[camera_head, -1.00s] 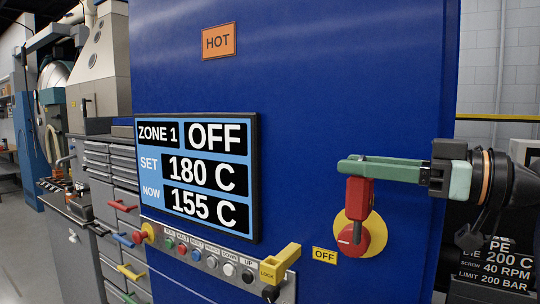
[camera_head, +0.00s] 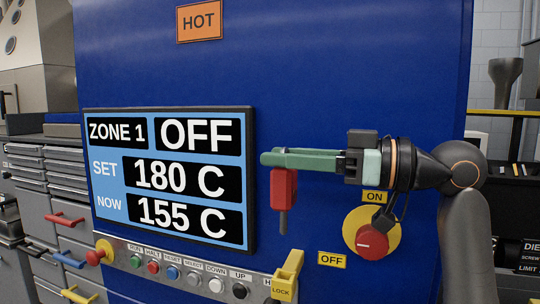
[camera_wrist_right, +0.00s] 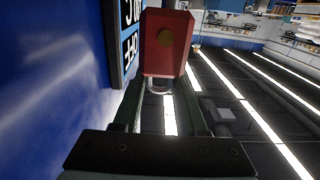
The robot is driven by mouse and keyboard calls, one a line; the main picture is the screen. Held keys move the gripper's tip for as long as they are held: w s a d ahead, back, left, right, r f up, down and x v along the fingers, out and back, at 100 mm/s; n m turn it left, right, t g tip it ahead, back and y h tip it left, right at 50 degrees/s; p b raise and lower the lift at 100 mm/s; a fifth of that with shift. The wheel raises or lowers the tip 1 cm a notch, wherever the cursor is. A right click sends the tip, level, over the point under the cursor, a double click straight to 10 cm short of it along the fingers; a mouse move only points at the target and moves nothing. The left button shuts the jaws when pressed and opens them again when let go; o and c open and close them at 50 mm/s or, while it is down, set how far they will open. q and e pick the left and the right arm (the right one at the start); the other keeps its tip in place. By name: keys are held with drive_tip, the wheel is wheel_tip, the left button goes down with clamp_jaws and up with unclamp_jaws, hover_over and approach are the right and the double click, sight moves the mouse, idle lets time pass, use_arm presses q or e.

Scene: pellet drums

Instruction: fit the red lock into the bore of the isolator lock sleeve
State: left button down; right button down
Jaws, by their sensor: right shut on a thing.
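The red lock (camera_head: 284,188) hangs from my right gripper (camera_head: 275,158) in the head view, body upright with a grey pin pointing down. The right gripper is shut on its top part. The lock also shows between the fingers in the right wrist view (camera_wrist_right: 166,45). The yellow isolator lock sleeve (camera_head: 287,277), labelled LOCK, sticks out at the right end of the button strip. The lock is well above the sleeve and apart from it. I cannot make out the bore's opening. My left gripper is not in view.
The blue cabinet (camera_head: 330,70) stands close behind the lock. The display (camera_head: 170,180) is left of it. The red rotary switch (camera_head: 372,241) on its yellow plate is to the right. A button strip (camera_head: 190,268) runs below the display. The space between lock and sleeve looks clear.

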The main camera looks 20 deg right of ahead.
sight(294, 203)
drive_tip(key=shift+s+d, duration=0.1)
idle(0.4)
wheel_tip(294, 203, down, 6)
drive_tip(key=b, duration=0.4)
drive_tip(key=shift+r, duration=0.1)
idle(1.9)
drive_tip(key=shift+f+b, duration=1.1)
drive_tip(key=shift+f, duration=0.55)
drive_tip(key=shift+r, duration=0.15)
drive_tip(key=shift+r+p, duration=1.2)
drive_tip(key=shift+p, duration=0.1)
drive_tip(key=shift+p, duration=0.35)
idle(1.0)
drive_tip(key=shift+f, duration=0.1)
